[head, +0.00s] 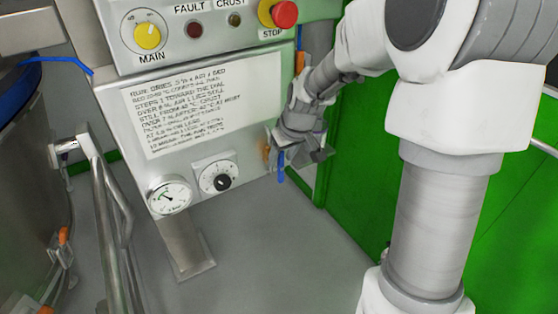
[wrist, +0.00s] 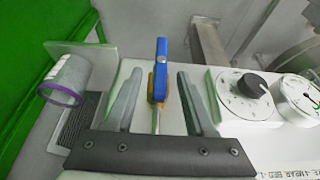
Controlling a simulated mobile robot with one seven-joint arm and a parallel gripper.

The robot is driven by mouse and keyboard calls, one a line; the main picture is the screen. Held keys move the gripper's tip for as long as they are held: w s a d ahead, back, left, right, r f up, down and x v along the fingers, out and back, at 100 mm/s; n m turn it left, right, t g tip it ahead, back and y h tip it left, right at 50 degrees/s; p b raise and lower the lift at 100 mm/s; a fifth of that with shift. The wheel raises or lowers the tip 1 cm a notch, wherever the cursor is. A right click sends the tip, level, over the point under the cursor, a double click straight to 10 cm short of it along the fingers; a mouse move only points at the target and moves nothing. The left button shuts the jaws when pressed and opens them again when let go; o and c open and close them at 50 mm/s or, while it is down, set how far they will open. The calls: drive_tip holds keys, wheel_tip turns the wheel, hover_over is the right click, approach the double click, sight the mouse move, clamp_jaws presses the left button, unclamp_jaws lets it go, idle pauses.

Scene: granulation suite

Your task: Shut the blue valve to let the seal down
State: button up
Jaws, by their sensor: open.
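The blue valve has a flat blue lever (wrist: 162,65) on a brass-coloured body (wrist: 151,88). In the wrist view the lever lies upright in the picture, between my two fingers. A gap shows on each side, so neither finger appears to touch it. My gripper (wrist: 160,82) is open around the lever. In the head view my gripper (head: 303,152) is at the right edge of the grey panel, and part of the blue lever (head: 281,167) shows below it. The rest of the valve is largely hidden by my gripper there. The seal is not identifiable.
The panel (head: 125,85) carries a black-knobbed dial (head: 218,178), a round pressure gauge (head: 170,196) and a text sheet (head: 185,100). A red stop button (head: 284,14) is above. A purple-rimmed clear cup (wrist: 65,80) is beside the valve. Metal rails (head: 108,220) stand left.

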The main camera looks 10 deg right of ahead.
drive_tip(key=shift+w+f, duration=0.2)
drive_tip(key=shift+f, duration=0.3)
clamp_jaws()
